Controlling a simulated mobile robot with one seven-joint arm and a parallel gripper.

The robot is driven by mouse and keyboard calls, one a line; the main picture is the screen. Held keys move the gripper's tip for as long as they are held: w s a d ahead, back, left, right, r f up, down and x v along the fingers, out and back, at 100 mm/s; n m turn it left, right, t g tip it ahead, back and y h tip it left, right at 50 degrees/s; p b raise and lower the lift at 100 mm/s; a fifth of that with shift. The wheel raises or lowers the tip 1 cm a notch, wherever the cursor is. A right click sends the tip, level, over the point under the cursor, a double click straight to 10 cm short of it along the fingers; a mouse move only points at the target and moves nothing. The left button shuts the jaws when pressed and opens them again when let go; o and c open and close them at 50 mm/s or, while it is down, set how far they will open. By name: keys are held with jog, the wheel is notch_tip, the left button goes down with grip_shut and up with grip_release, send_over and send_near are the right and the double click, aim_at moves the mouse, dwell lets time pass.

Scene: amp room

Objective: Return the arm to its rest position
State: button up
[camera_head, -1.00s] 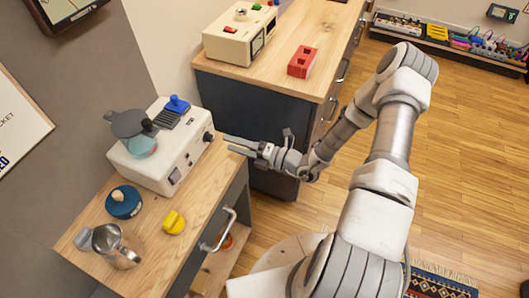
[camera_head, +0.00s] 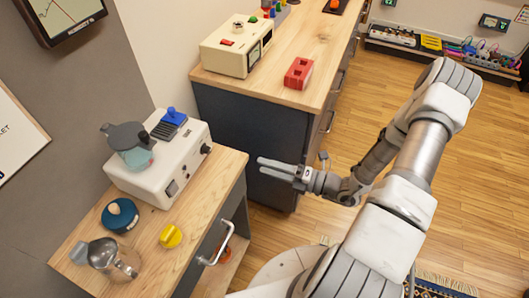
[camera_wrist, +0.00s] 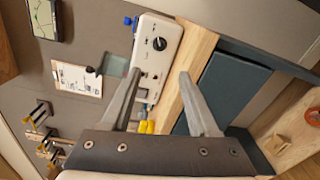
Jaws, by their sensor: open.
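My gripper (camera_head: 262,168) is in the gap in front of the dark cabinet, just right of the near wooden counter, and holds nothing. In the wrist view its two fingers (camera_wrist: 158,100) are spread apart with nothing between them. Beyond the fingers the wrist view shows the white device with a black knob (camera_wrist: 160,44). In the head view the same white device (camera_head: 160,172) stands on the near counter (camera_head: 215,190), apart from my gripper. My arm reaches in from the lower right, bent at the elbow.
On the near counter are a blue round container (camera_head: 120,215), a glass jug (camera_head: 115,260) and a yellow knob (camera_head: 171,236). A cream meter box (camera_head: 236,45) and a red block (camera_head: 299,73) sit on the far counter. The wooden floor (camera_head: 470,160) at right is largely clear.

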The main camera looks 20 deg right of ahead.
jog(key=s+a+r+n+g+h, duration=0.35)
jog(key=r+n+g, duration=0.35)
jog(key=n, duration=0.5)
jog(key=s+a+r+n+g+h, duration=0.2)
jog(key=s+r+n+g, duration=0.3)
jog(key=r+n, duration=0.6)
jog(key=s+d+r+n+t+h, duration=0.2)
jog(key=r+n, duration=0.4)
jog(key=n, duration=0.3)
jog(key=s+d+r+n+t+h, duration=0.3)
jog(key=s+r+n+t+h, duration=0.1)
jog(key=n, duration=0.5)
notch_tip(320, 180, up, 2)
jog(key=shift+s+r+t+h, duration=0.15)
jog(key=shift+t+h, duration=0.35)
jog(key=shift+h, duration=0.75)
jog(key=shift+s+d, duration=0.1)
jog(key=shift+d, duration=0.05)
